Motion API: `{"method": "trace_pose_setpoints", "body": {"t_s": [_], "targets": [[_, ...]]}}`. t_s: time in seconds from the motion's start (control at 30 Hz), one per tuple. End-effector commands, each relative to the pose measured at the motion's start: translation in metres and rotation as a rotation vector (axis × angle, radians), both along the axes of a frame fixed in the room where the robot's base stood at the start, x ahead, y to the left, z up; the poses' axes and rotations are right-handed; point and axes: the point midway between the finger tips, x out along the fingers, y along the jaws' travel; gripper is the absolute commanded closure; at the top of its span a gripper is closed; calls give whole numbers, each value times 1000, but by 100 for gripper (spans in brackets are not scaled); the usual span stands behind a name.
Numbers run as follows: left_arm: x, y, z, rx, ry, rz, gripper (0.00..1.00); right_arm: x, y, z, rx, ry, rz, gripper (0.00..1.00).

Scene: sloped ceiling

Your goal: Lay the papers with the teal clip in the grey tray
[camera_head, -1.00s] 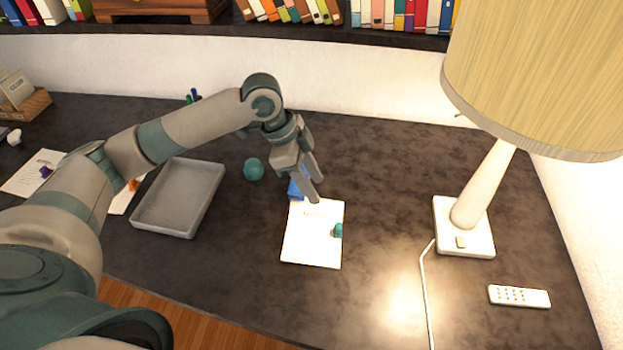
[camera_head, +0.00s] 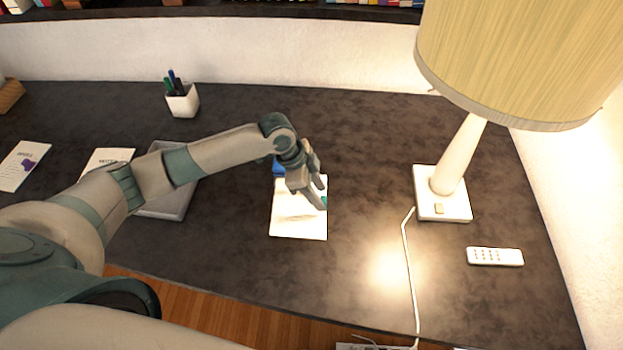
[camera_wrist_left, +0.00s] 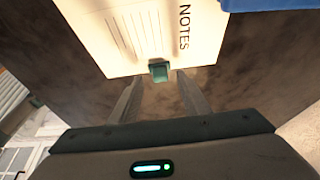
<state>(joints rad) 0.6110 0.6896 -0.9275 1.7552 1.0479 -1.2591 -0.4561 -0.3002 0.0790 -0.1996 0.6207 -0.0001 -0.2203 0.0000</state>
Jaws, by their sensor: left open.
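The white papers (camera_head: 298,225) lie flat on the dark desk, with printed lines and the word NOTES in the left wrist view (camera_wrist_left: 165,25). The teal clip (camera_wrist_left: 159,71) sits on one edge of the papers; in the head view only a bit of the clip (camera_head: 324,201) shows beside my fingers. My left gripper (camera_head: 320,193) is open over the papers' right edge. In the left wrist view its fingertips (camera_wrist_left: 158,80) are on either side of the clip, with nothing gripped. The grey tray (camera_head: 172,207) is left of the papers, partly hidden by my left arm. My right gripper is not in view.
A blue object (camera_head: 278,168) touches or nearly touches the papers' far edge. Other papers (camera_head: 24,167) lie at the left, and a pen cup (camera_head: 183,102) stands at the back. The lamp (camera_head: 443,205), its cord (camera_head: 407,270) and a remote (camera_head: 495,256) are at the right.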

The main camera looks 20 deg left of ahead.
Motion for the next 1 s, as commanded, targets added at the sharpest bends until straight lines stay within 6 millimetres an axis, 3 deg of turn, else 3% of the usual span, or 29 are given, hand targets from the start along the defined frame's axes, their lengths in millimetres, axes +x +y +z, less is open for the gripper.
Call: {"method": "trace_pose_setpoints", "body": {"t_s": [0.23,0.6,0.77,1.0], "targets": [[3,-7,-18,0,0,1,58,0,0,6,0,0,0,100],[3,-9,-22,-1,-1,0,58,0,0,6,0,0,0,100],[3,-9,-21,-1,-1,0,94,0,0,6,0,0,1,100],[2,-9,-21,-1,-1,0,94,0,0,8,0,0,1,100]]}}
